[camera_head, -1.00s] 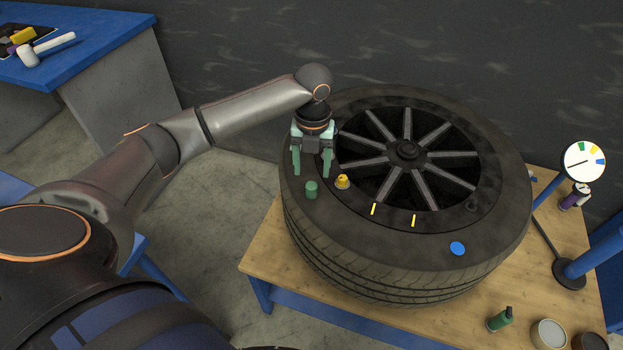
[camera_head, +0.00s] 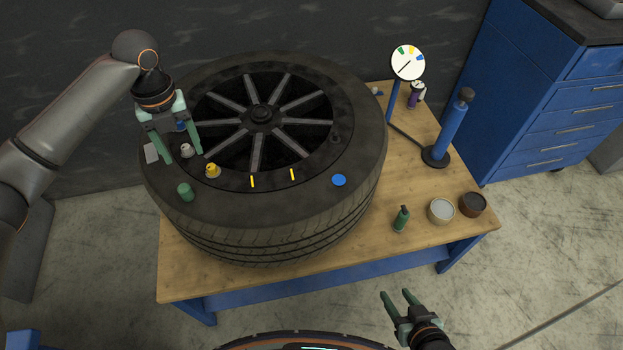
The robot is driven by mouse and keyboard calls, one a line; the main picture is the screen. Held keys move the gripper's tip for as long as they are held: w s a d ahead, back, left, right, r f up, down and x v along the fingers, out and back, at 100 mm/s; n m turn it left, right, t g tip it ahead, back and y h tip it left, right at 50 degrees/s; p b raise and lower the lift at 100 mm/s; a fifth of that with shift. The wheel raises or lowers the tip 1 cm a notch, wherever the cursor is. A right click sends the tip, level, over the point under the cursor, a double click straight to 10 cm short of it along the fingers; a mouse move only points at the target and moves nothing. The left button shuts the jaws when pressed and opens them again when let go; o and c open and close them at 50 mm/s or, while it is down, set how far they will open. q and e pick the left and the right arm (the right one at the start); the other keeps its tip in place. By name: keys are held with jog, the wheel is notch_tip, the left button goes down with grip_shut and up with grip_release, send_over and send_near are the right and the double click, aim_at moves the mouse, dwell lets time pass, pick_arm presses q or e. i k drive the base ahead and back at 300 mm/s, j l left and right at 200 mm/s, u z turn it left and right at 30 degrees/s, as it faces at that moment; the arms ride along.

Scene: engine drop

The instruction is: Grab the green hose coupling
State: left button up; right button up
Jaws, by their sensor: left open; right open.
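A small green piece with a dark top (camera_head: 402,219), which looks like the green hose coupling, stands on the wooden table in front of the tire, to its right. A plain green cylinder (camera_head: 186,191) sits on the tire's sidewall at the left. My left gripper (camera_head: 177,155) is open and points down over the left part of the tire, by a small silver cap (camera_head: 187,150); I see nothing held in it. My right gripper (camera_head: 399,295) is open and empty, in front of the table edge, below the green piece in the picture.
The large tire (camera_head: 285,215) fills much of the wooden table (camera_head: 385,180). A grey tin (camera_head: 441,210) and dark tin (camera_head: 472,204) stand right of the green piece. A blue pump (camera_head: 450,130) and dial gauge (camera_head: 408,63) stand behind. A blue cabinet (camera_head: 550,100) is at the right.

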aim_at(402, 219)
jog(key=z, duration=0.75)
